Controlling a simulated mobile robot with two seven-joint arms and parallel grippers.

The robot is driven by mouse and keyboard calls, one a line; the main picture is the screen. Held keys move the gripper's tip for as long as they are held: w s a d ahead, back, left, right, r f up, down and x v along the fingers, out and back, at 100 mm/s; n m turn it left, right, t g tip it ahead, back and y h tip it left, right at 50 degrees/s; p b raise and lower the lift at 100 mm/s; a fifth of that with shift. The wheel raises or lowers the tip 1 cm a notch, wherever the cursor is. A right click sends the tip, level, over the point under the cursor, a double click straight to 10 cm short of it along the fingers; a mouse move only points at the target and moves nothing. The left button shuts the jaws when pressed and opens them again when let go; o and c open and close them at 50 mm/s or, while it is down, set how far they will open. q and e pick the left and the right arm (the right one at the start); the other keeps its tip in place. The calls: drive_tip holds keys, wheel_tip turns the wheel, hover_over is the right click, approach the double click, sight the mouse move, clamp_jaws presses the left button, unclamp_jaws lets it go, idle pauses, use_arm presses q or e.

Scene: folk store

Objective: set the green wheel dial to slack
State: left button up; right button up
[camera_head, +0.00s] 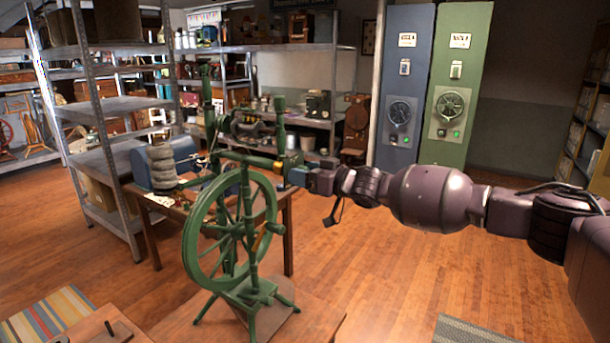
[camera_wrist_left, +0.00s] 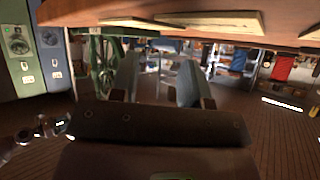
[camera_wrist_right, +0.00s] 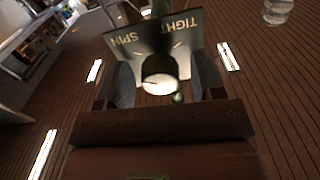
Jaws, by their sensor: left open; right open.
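The green spinning wheel (camera_head: 190,240) stands upright on a low wooden platform in the head view. My right gripper (camera_head: 298,176) reaches its upper right end from the right. In the right wrist view, a dial plate (camera_wrist_right: 190,40) carries the words SPIN and TIGHT; no SLACK label is readable. A dark round knob with a pale face (camera_wrist_right: 158,82) sits in front of the plate. My open right gripper (camera_wrist_right: 162,84) has one finger on each side of the knob, with visible gaps. My left gripper (camera_wrist_left: 157,80) is open and empty in its own wrist view.
A wooden table (camera_head: 290,235) behind the wheel holds a stack of grey rings (camera_head: 162,165) and a blue box (camera_head: 183,158). A blue cabinet (camera_head: 405,80) and a green cabinet (camera_head: 463,80) with dials stand at the back. The floor at right is mostly clear.

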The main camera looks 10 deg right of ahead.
use_arm(q)
drive_tip(key=shift+s, duration=0.1)
use_arm(e)
drive_tip(key=c, duration=0.9)
